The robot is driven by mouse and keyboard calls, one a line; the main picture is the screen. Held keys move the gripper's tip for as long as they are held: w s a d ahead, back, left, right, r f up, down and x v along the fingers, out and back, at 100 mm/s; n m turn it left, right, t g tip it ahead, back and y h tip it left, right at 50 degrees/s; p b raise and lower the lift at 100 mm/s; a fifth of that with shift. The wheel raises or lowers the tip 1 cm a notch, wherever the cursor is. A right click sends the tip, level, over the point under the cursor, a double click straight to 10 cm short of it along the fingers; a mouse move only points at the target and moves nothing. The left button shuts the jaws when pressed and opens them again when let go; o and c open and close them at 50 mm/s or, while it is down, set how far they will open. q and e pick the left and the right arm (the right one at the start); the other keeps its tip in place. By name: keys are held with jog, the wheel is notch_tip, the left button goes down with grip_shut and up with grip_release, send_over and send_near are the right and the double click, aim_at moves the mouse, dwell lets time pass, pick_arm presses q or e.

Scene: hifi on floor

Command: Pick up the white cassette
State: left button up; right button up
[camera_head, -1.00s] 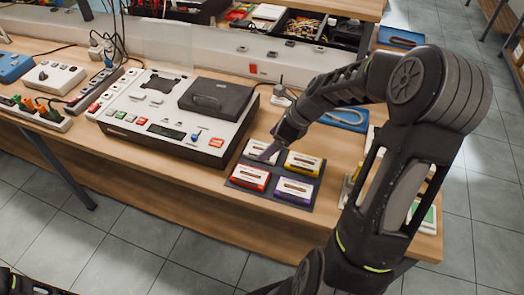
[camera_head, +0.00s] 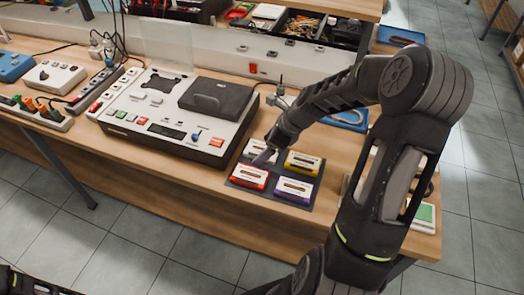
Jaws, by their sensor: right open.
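The white cassette (camera_head: 253,147) lies at the back left of a dark mat (camera_head: 238,182) on the wooden table. My right gripper (camera_head: 262,158) comes down from the right over its front right part and hides some of it. The jaws are open; I cannot tell whether they touch the cassette. A red cassette (camera_head: 249,177) lies just in front, a yellow cassette (camera_head: 302,164) to the right, and a purple cassette (camera_head: 293,190) at the front right of the mat. My left gripper is not in view; only a bit of dark arm shows at the bottom left.
A large white hi-fi deck (camera_head: 170,118) with a dark lid stands left of the mat. A blue tray (camera_head: 350,118) lies behind my right arm. Power strips and small boxes fill the far left. The table's front edge runs close to the mat.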

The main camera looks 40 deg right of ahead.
jog(key=c, duration=1.5)
jog(key=shift+o, duration=0.2)
notch_tip(320, 180, up, 10)
dwell(0.4)
